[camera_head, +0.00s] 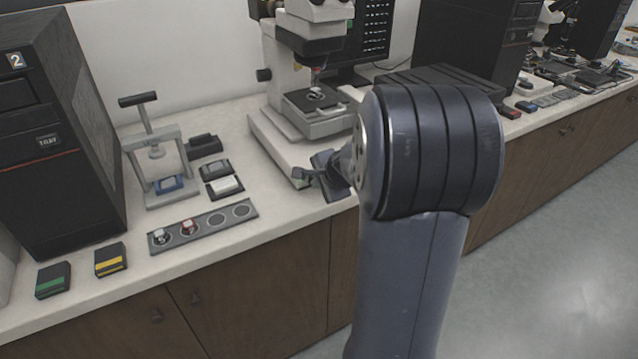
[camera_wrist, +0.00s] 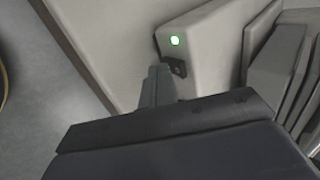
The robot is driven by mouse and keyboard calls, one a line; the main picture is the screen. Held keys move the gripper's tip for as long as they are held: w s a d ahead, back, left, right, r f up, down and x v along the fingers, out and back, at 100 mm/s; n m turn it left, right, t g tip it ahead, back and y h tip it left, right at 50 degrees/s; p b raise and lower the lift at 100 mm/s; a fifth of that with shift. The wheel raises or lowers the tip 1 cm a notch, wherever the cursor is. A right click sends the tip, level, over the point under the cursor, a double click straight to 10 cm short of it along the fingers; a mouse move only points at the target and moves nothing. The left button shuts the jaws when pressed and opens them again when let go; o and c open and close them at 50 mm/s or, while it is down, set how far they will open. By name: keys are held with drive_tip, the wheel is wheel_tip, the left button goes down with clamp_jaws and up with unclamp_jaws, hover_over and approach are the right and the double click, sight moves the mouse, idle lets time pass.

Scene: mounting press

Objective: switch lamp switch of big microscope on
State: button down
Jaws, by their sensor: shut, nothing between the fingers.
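The big microscope (camera_head: 288,130) stands on the bench in the upper middle of the head view, with a pale body and base. My gripper (camera_head: 302,174) is low at the front of its base, and my arm covers the base's right part. In the wrist view, my gripper (camera_wrist: 160,72) is shut and empty, its tips right beside a small dark lamp switch (camera_wrist: 177,67) on the pale base (camera_wrist: 205,50). I cannot tell whether they touch. A green light (camera_wrist: 175,41) glows just above the switch. The switch is hidden in the head view.
Left of the microscope are a small hand press (camera_head: 153,150), a white block (camera_head: 225,186) and a grey sample strip (camera_head: 205,228). A tall black machine (camera_head: 60,130) stands at far left. A dark ribbed box (camera_head: 440,80) sits behind my arm.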

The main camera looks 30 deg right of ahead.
drive_tip(key=shift+r+p, duration=0.7)
drive_tip(key=shift+r, duration=0.2)
